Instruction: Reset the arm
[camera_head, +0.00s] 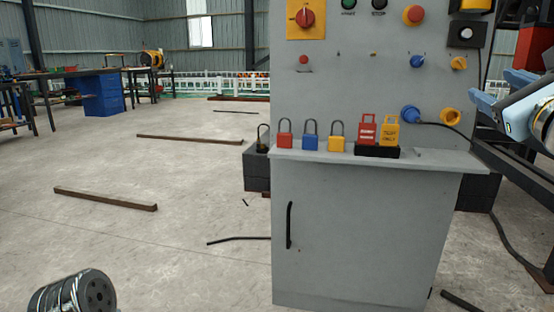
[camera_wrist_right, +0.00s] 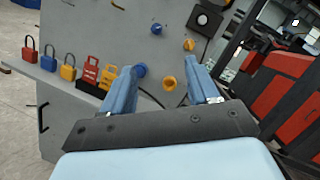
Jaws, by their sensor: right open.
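My right gripper (camera_head: 496,88) comes in at the right edge of the head view, beside the grey control cabinet (camera_head: 360,220). Its two blue fingers stand apart with nothing between them. In the right wrist view the open fingers (camera_wrist_right: 163,70) point towards the cabinet's panel (camera_wrist_right: 125,35), with a blue knob and a yellow knob showing between them.
On the cabinet's ledge stand a red padlock (camera_head: 285,134), a blue padlock (camera_head: 310,136), a yellow padlock (camera_head: 336,138), and red (camera_head: 368,130) and yellow (camera_head: 388,131) tags in a black holder (camera_head: 377,151). Steel bars (camera_head: 105,199) lie on the open floor at left.

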